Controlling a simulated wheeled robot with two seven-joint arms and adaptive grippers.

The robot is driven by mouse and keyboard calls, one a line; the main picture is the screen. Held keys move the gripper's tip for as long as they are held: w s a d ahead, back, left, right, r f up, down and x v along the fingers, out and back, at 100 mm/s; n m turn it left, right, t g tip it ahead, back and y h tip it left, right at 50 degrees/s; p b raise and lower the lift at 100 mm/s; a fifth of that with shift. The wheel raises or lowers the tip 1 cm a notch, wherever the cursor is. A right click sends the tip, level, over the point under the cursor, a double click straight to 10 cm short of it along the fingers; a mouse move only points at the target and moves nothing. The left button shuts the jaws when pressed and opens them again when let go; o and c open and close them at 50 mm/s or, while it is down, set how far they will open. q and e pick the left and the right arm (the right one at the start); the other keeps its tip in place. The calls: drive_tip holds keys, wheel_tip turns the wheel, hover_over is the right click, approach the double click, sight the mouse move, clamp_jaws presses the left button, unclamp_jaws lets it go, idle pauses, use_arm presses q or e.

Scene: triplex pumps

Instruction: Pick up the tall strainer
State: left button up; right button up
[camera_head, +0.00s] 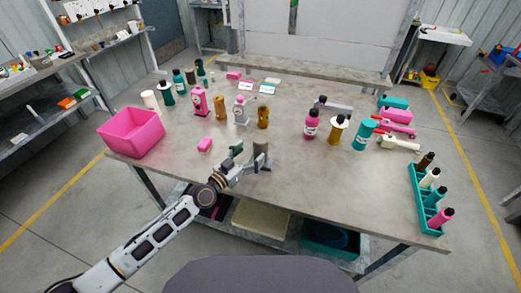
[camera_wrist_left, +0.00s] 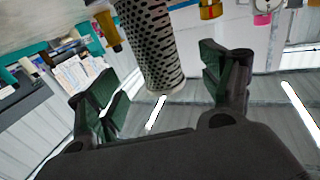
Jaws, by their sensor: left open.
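The tall strainer (camera_wrist_left: 150,45) is a grey perforated cylinder. In the left wrist view it reaches down from the top edge into the space between my left gripper's fingers (camera_wrist_left: 165,90), with a gap on each side. In the head view the strainer (camera_head: 260,149) stands near the table's front edge, its lower part partly hidden by my gripper. My left gripper (camera_head: 251,156) is open at the strainer, with its dark green finger pads spread. My right gripper is not in view.
Several bottles stand behind. A teal rack (camera_head: 420,205) of bottles is at the right. The table's (camera_head: 320,185) front middle is clear.

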use_arm(q)
drive_tip(key=shift+w+d, duration=0.3)
drive_tip(key=shift+w, duration=0.05)
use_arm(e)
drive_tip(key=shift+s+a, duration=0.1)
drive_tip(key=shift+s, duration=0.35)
use_arm(q)
drive_tip(key=shift+w+d+r, duration=0.1)
drive_tip(key=shift+w, duration=0.05)
